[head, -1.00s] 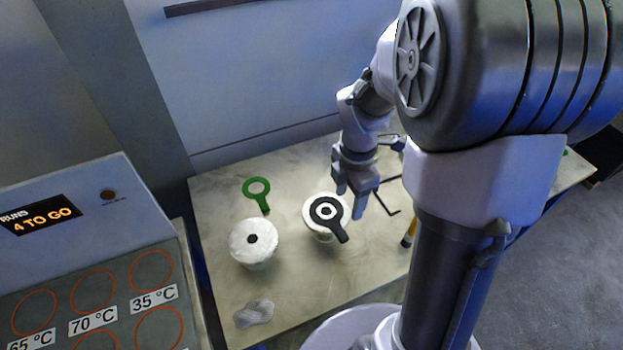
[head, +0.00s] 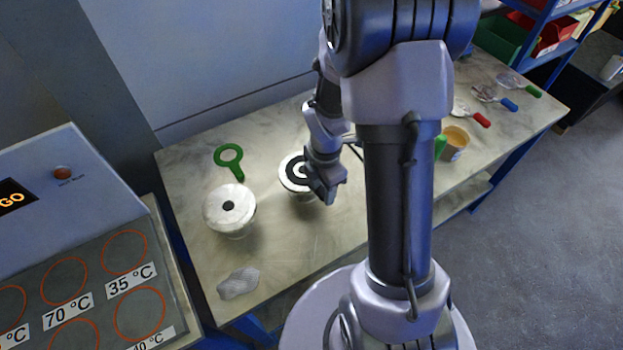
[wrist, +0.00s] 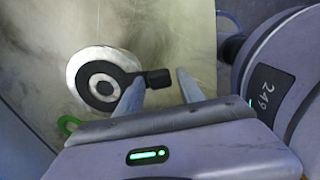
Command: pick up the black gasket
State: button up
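The black gasket (wrist: 90,99), a flat ring with a tab handle, lies on a round white flanged vessel (wrist: 78,64). In the head view the gasket (head: 291,172) shows only partly, its handle hidden by my gripper (head: 324,190). In the wrist view my gripper (wrist: 160,77) is open, its two fingers apart. The end of the gasket's handle shows between the fingertips, with a gap to the right finger. The left finger overlaps part of the handle; I cannot tell if it touches.
A second white vessel (head: 229,222) with a dark centre hole stands left. A green ring gasket (head: 229,157) lies behind it. A grey crumpled cloth (head: 238,283) lies at the front. A panel with marked temperature circles (head: 68,279) stands left. A tan cup (head: 454,142) stands right.

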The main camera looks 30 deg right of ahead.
grip_shut()
jog(key=shift+r, duration=0.1)
